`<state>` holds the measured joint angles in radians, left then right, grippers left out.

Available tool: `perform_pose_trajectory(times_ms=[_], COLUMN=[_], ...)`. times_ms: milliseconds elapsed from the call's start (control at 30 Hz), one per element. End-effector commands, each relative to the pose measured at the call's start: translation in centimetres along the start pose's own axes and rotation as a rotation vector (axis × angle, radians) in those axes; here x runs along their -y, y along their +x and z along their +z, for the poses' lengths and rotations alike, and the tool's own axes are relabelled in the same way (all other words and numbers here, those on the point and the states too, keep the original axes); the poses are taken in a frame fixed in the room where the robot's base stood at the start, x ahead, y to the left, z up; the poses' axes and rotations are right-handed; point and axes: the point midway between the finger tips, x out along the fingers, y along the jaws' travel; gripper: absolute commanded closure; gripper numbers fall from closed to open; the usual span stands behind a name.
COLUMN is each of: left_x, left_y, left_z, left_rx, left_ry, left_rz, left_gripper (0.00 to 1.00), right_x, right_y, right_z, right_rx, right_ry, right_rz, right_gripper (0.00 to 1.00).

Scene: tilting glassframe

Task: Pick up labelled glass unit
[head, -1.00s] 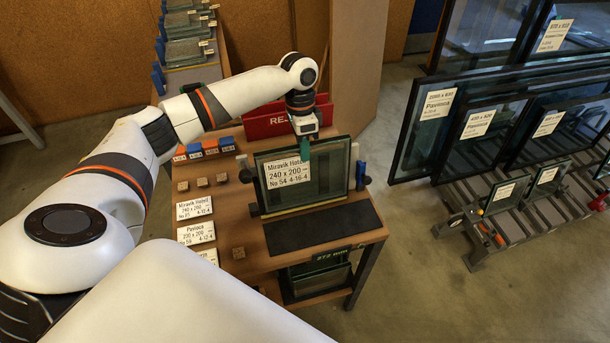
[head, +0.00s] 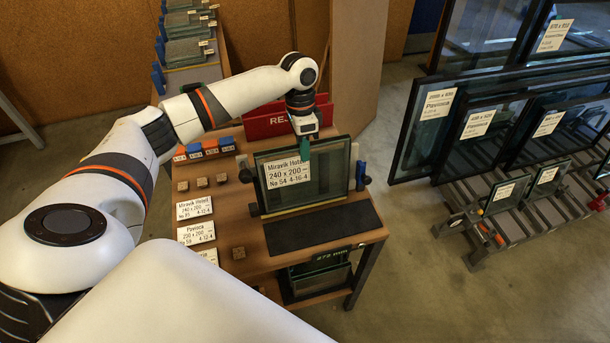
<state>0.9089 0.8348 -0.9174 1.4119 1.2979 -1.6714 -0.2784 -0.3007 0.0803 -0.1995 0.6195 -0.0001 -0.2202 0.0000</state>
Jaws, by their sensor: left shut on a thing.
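The labelled glass unit (head: 325,178) stands upright on the wooden bench, behind a dark mat (head: 323,229). Its white label (head: 287,172) reads Miravik Hotel, 240 x 200, No 54, 4-16-4. My left gripper (head: 304,149) comes down from above and is shut on the top edge of the glass unit, near the middle. The green fingers show in front of the pane; the far side of the grip is hidden. My right gripper is not in the view.
Blue and orange blocks (head: 203,149), small wooden blocks (head: 202,182) and white label cards (head: 196,233) lie on the bench left of the unit. A red sign (head: 268,122) stands behind. Framed glass units (head: 425,125) stand on racks at right, across bare floor.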

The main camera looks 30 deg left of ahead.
Motion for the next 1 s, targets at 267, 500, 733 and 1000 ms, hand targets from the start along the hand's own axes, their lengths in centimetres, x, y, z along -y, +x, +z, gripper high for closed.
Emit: perform_pose_trajectory(times_ms=[267,500,733,1000], left_x=[-0.1,-0.1,0.2,0.8], left_y=[-0.4,-0.6,-1.9,-3.7], left_z=[0.1,0.1,0.1,0.1], left_rx=[0.005,0.007,0.008,0.005], left_ry=[0.0,0.001,0.002,0.001], left_rz=[0.003,0.004,0.004,0.002], left_gripper=[1.0,1.0,1.0,1.0], right_x=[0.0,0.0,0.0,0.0], right_y=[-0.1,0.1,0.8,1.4], right_z=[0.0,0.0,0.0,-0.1], right_rx=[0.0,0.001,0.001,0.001], right_ry=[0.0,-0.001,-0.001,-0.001], right_rz=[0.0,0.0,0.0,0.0], right_gripper=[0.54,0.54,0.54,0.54])
